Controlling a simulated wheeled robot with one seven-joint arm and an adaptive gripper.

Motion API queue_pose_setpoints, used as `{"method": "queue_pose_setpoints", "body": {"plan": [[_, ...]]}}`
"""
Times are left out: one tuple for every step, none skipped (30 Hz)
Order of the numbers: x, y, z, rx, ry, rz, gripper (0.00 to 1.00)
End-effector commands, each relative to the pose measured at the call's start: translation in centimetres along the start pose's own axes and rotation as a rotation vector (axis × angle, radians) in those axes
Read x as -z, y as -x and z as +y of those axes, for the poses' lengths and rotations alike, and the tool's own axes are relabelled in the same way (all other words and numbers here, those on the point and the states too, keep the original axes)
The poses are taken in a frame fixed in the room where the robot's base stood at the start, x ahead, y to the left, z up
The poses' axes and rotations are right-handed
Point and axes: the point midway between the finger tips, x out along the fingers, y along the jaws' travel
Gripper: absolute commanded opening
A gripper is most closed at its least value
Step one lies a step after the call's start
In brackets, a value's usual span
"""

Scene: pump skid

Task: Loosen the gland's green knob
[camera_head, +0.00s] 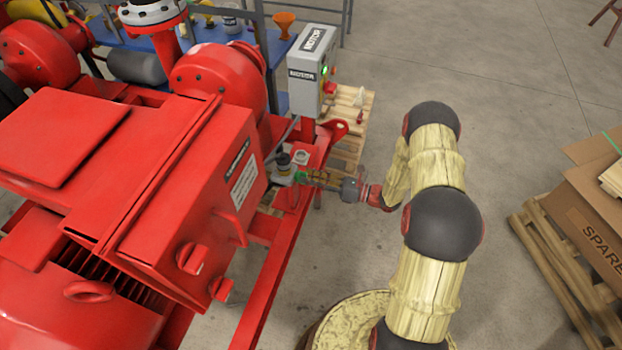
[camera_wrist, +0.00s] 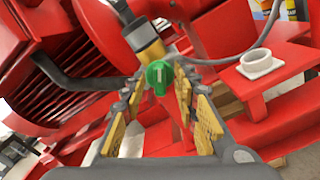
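The green knob (camera_wrist: 158,76) sits on the gland fitting, in front of a yellow-brass cylinder (camera_wrist: 153,50) in the wrist view. In the head view the knob (camera_head: 300,177) is small, at the skid's right side below a black-topped fitting (camera_head: 283,160). My gripper (camera_wrist: 160,84) points at the knob, with its yellow-padded fingers apart on either side of it. The knob shows between or just beyond the fingertips; I cannot tell the exact depth. A narrow gap seems to remain on each side. In the head view my gripper (camera_head: 312,178) reaches in from the right.
A red motor housing (camera_head: 190,180) stands left of the gripper. A grey motor switch box (camera_head: 314,70) stands behind. A white round cup-like part (camera_wrist: 256,64) and a grey cable lie to the right in the wrist view. The floor at right is clear up to a pallet with boxes (camera_head: 590,215).

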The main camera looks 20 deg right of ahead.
Motion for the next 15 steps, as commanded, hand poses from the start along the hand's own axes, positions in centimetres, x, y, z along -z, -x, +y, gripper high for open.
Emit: {"method": "queue_pose_setpoints", "body": {"plan": [[0.00, 0.01, 0.00, 0.000, 0.000, 0.000, 0.27], [-0.01, 0.01, 0.00, 0.000, 0.000, 0.000, 0.26], [0.00, 0.01, 0.00, 0.000, 0.000, 0.000, 0.23], [0.00, 0.01, 0.00, 0.000, 0.000, 0.000, 0.22], [0.00, 0.01, 0.00, 0.000, 0.000, 0.000, 0.20], [0.00, 0.02, 0.00, 0.000, 0.000, 0.000, 0.18], [0.00, 0.02, 0.00, 0.000, 0.000, 0.000, 0.16], [0.00, 0.02, 0.00, 0.000, 0.000, 0.000, 0.14], [0.00, 0.02, 0.00, 0.000, 0.000, 0.000, 0.12], [0.00, 0.02, 0.00, 0.000, 0.000, 0.000, 0.10], [0.01, 0.02, 0.00, 0.000, 0.000, 0.000, 0.09], [0.01, 0.02, -0.01, 0.000, 0.000, 0.000, 0.06], [0.01, 0.02, -0.01, 0.000, 0.000, 0.000, 0.05], [0.01, 0.02, -0.01, 0.000, 0.000, 0.000, 0.03], [0.01, 0.02, -0.01, 0.000, 0.001, 0.000, 0.01]]}}
